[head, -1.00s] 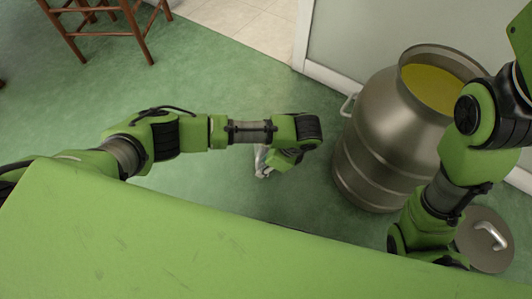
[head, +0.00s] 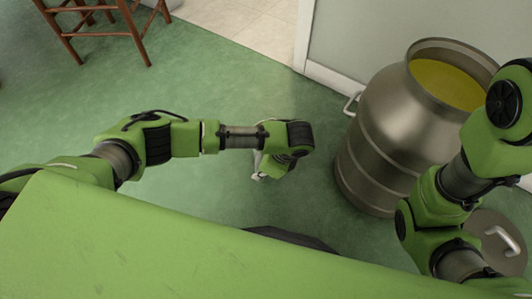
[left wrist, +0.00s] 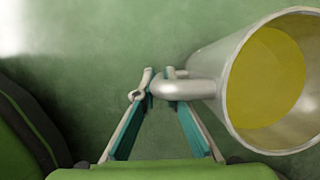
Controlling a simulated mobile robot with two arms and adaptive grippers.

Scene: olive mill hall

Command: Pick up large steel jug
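In the left wrist view a steel jug (left wrist: 209,73) with yellow liquid inside is at the right. Its thick curved handle (left wrist: 190,88) points left towards my left gripper (left wrist: 160,92). The gripper is open, its teal-padded fingers apart, with the handle at the fingertips; I cannot tell whether they touch. In the head view my left gripper (head: 259,177) hangs low over the floor. I cannot make out this jug there; my left arm may hide it. My right arm enters at the right of the head view, but its gripper is out of view.
A big steel vessel (head: 375,140) of yellow liquid stands on the floor at the right, by a pale wall (head: 355,40). A round lid (head: 490,247) with a handle lies near it. A wooden chair (head: 100,28) stands far left. Green floor (head: 225,85) between is clear.

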